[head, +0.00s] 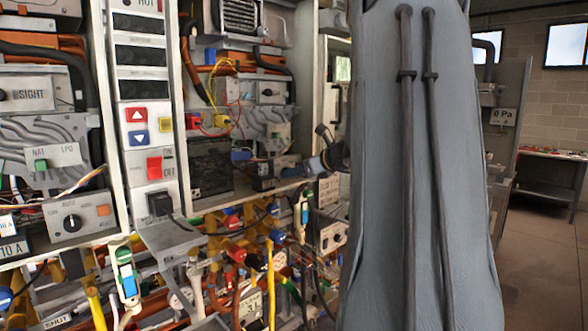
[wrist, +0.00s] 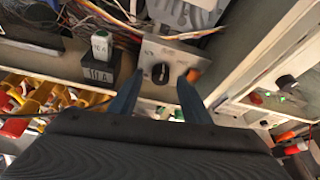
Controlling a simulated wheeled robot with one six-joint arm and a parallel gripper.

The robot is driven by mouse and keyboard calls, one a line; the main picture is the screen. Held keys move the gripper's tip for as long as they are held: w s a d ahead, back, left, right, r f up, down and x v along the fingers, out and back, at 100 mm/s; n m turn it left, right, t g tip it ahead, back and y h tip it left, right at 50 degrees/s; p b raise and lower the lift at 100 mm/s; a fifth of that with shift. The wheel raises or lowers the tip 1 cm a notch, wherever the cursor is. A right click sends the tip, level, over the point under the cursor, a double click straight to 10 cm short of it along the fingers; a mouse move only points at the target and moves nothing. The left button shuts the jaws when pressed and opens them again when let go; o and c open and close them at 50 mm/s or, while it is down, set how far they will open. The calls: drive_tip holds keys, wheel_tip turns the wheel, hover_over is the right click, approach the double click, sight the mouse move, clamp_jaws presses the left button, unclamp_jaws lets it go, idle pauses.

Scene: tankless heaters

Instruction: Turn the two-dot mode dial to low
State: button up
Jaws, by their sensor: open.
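In the wrist view a round black dial (wrist: 161,73) with a pale pointer mark sits on a grey plate, with an orange button to its right. Dot marks are too small to read. My gripper (wrist: 160,97) is open, its two blue fingers on either side of the dial's line of sight, apart from it. In the head view my gripper (head: 298,171) appears small at the second heater, left of my grey arm. A similar dial (head: 72,222) on a plate with an orange button shows at the left heater. I cannot tell which dial carries two dots.
A 10 A block (wrist: 98,70) with a green-marked switch stands left of the dial, with loose wires (wrist: 88,14) above. A pale cabinet wall (wrist: 235,60) rises to the right. Several pipes and valves (head: 232,250) crowd below the heaters. Open floor (head: 545,255) lies at right.

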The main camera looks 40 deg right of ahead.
drive_tip(key=shift+x, duration=1)
drive_tip(key=shift+s, duration=0.1)
drive_tip(key=c, duration=1)
drive_tip(key=shift+c, duration=0.2)
